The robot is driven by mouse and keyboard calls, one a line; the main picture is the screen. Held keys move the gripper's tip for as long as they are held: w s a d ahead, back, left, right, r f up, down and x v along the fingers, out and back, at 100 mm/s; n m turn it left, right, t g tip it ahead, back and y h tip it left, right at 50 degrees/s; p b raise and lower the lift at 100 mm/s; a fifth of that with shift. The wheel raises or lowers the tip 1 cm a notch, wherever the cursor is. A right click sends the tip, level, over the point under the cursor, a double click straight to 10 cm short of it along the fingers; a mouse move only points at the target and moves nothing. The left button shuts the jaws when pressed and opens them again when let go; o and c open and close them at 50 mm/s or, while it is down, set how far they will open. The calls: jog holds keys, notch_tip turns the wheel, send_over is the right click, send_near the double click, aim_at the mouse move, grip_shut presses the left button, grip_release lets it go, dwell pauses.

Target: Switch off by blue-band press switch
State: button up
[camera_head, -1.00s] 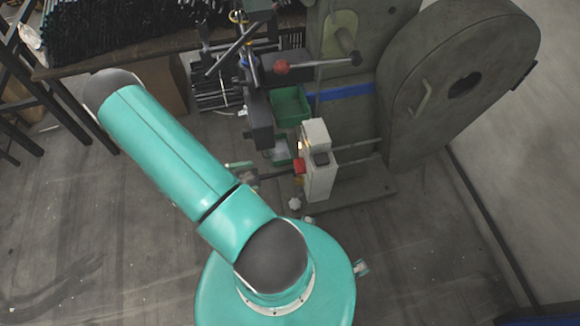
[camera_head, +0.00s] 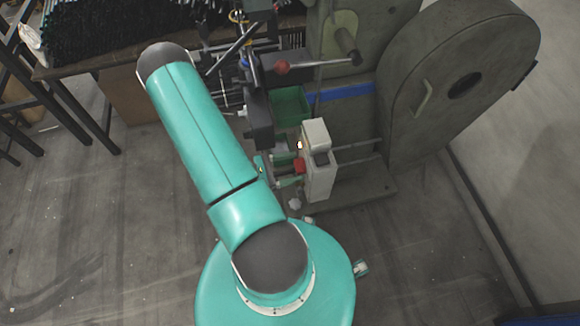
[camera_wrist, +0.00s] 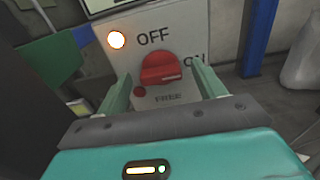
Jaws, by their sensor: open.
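The press (camera_head: 400,112) with a blue band (camera_head: 345,92) stands at the upper right of the head view. Its pale switch box (camera_head: 319,172) is at the press's foot. In the wrist view, the red rotary switch (camera_wrist: 160,67) sits on the pale panel marked OFF, ON and FREE. Its grip lies roughly crosswise, with its right end toward ON. A round lamp (camera_wrist: 116,40) beside OFF glows. My gripper (camera_wrist: 160,82) is open, one finger on each side of the switch, with no clear contact. In the head view, the arm partly hides the gripper.
A green bin (camera_head: 290,105) and a lever with a red ball (camera_head: 281,67) are above the switch box. A table with dark rods (camera_head: 120,35) stands at the upper left. A wall is at the right. The floor at the lower left is clear.

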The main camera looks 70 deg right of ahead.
jog(key=c, duration=1)
